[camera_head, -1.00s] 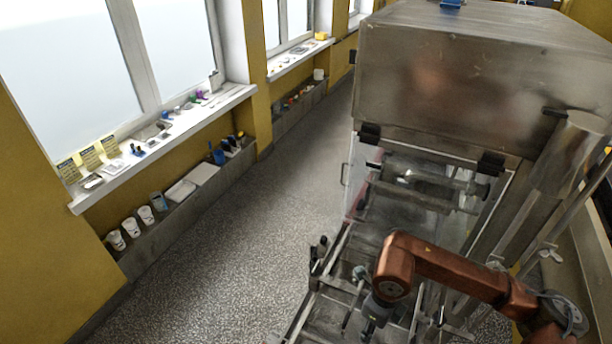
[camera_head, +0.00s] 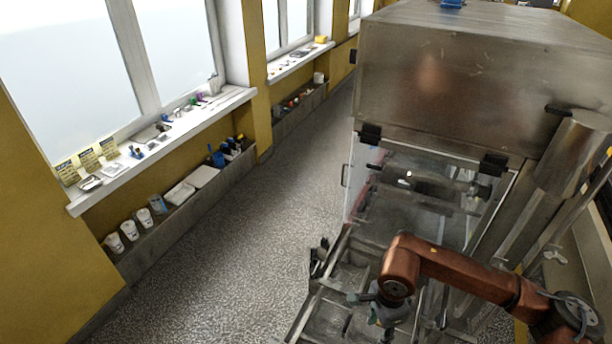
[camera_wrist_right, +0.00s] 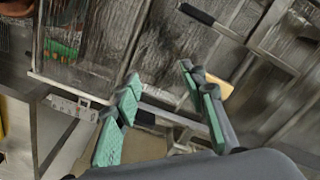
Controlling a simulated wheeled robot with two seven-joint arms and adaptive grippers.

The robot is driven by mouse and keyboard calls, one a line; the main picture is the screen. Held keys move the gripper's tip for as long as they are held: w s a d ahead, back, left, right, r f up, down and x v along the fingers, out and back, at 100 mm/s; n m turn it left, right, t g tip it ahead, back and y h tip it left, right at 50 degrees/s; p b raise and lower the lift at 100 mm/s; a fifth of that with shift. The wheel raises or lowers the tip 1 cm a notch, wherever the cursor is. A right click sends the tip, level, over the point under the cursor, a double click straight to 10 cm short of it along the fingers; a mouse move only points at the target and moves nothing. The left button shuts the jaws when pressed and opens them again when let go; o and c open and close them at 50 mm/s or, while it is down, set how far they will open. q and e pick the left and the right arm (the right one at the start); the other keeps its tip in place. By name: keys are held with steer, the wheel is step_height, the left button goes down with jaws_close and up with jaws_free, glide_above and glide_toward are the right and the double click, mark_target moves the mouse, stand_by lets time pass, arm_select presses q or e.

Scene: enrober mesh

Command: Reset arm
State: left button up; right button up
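My right arm (camera_head: 455,270), copper-coloured, reaches in from the lower right over the front of the steel machine (camera_head: 450,80). My right gripper hangs below its wrist near the bottom of the head view; its fingers are small and unclear there. In the right wrist view my right gripper (camera_wrist_right: 160,88) shows two fingers with green pads spread apart, with nothing between them. Wire mesh and metal bars of the machine lie beyond the fingertips. My left arm and left gripper are not in view.
The machine's open metal frame (camera_head: 330,300) lies close below and around my right gripper. A clear grey floor aisle (camera_head: 235,250) runs to the left. White cups (camera_head: 130,230) stand on a low ledge, and small items lie on the window sill (camera_head: 170,140).

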steer(key=shift+w+d+f+n, duration=0.15)
steer(key=shift+n, duration=0.55)
